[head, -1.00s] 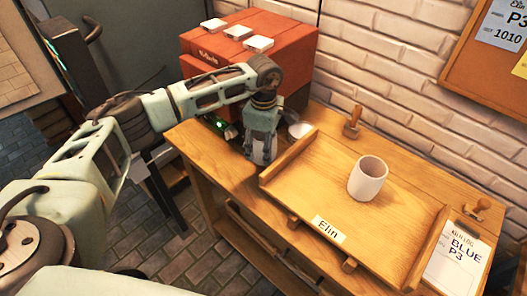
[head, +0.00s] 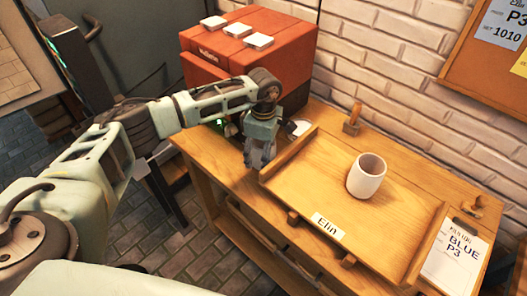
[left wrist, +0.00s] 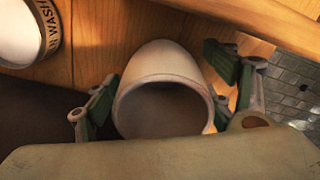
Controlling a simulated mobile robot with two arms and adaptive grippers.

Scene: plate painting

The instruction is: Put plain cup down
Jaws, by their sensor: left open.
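My left gripper (head: 255,158) is low over the table's left part, beside the tray's left wall. In the left wrist view a plain pale cup (left wrist: 165,62) is between its two spread fingers with green pads. The cup's mouth faces the camera, and wood shows behind it. I cannot tell whether a finger touches it. The gripper hides this cup in the head view. Another pale cup (head: 367,177) stands upright on the wooden tray (head: 315,182) labelled Elin. My right gripper is not in view.
A white vessel (left wrist: 28,35) marked WASH is close by; its rim shows behind the gripper in the head view (head: 299,127). A red box (head: 250,50) stands at the back. A wooden stamp (head: 352,120) and a BLUE P3 card (head: 456,255) flank the tray.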

